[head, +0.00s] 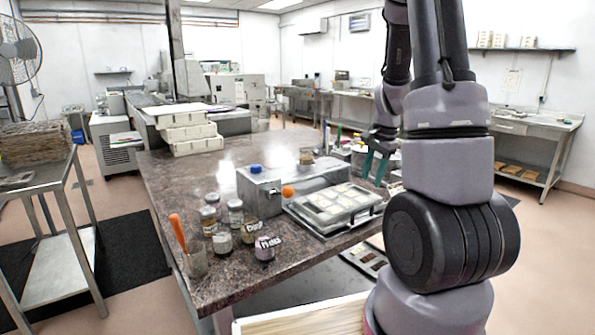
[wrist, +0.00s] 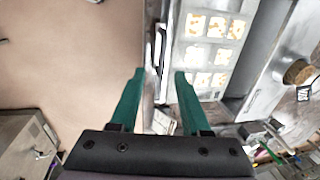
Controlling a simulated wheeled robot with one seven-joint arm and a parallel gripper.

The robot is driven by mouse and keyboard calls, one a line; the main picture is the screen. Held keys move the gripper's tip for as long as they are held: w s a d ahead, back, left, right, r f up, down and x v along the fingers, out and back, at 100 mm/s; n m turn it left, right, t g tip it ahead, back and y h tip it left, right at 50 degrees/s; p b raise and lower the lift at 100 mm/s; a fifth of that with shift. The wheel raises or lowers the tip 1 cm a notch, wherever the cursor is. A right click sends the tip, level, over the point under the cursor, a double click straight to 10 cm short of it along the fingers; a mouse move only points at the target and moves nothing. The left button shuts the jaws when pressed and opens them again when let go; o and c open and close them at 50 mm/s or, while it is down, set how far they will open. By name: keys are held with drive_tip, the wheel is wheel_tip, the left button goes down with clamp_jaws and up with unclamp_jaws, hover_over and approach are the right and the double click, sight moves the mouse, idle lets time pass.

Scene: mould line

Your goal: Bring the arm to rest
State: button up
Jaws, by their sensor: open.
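My gripper (head: 377,165) has green fingers and hangs over the right edge of the dark stone table (head: 245,170), beside the mould tray. In the wrist view my gripper (wrist: 160,80) is open, with nothing between its fingers. The fingers point past the table edge, with the floor to the left and the tray to the right. My arm is bent and stands in the right part of the head view.
The mould tray (head: 318,230) lies by the table's right edge, beside a grey metal box (head: 262,195). Several jars and a cup (head: 195,264) with an orange-handled tool stand in front. Stacked white moulds (head: 195,146) sit farther back.

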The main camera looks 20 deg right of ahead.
drive_tip(key=s+a+r+n+t, duration=0.2)
drive_tip(key=s+a+r+n, duration=0.3)
drive_tip(key=s+a+r, duration=0.3)
drive_tip(key=s+a+r+n+t+y, duration=0.1)
drive_tip(key=s+a+r+n+t, duration=0.2)
drive_tip(key=s+a+r, duration=0.6)
wheel_tip(320, 180, up, 6)
drive_tip(key=shift+s+a+n, duration=0.25)
drive_tip(key=shift+a+n, duration=0.2)
drive_tip(key=shift+n, duration=0.45)
idle(0.4)
